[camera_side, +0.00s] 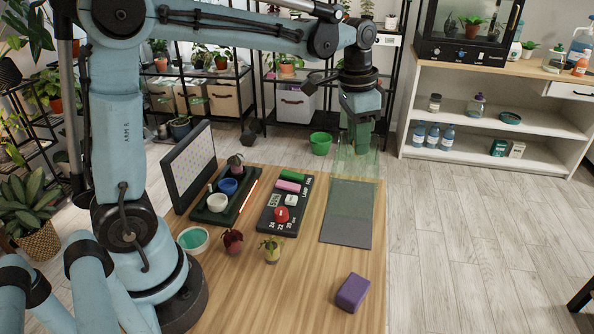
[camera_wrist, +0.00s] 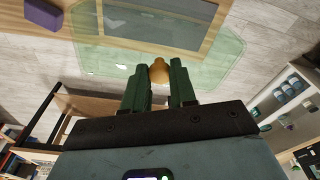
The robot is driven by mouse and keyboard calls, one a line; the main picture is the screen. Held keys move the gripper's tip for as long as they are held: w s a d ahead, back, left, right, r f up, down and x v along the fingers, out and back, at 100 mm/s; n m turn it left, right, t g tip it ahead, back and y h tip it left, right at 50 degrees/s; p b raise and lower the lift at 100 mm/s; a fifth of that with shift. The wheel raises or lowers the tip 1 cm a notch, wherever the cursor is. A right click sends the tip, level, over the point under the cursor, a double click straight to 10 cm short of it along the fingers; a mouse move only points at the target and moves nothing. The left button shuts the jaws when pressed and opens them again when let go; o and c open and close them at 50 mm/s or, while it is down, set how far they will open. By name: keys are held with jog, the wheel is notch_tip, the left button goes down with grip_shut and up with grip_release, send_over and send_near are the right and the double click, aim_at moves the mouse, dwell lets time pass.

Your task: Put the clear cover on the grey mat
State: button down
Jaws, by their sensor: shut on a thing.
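The clear cover (camera_side: 352,168), a greenish see-through dome, hangs under my gripper (camera_side: 361,120) at the far end of the table in the side view. In the wrist view my gripper (camera_wrist: 160,88) is shut on the tan knob of the clear cover (camera_wrist: 222,48). The grey mat (camera_side: 346,233) lies flat and bare on the right part of the wooden table. The cover overlaps the mat's far part in the side view and appears above it. The mat (camera_wrist: 160,20) shows partly through the cover in the wrist view.
A purple block (camera_side: 353,292) lies near the table's right front edge. A dark tray (camera_side: 284,206) with several small items stands left of the mat. Two small plants (camera_side: 271,249) stand nearer me. A green pot (camera_side: 320,143) is beyond the table's far edge.

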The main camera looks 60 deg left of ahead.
aim_at(355, 162)
jog(key=shift+f, duration=3.15)
jog(key=c, duration=0.8)
grip_release()
jog(key=shift+o, duration=0.2)
jog(key=o, duration=0.4)
jog(key=shift+r, duration=3.5)
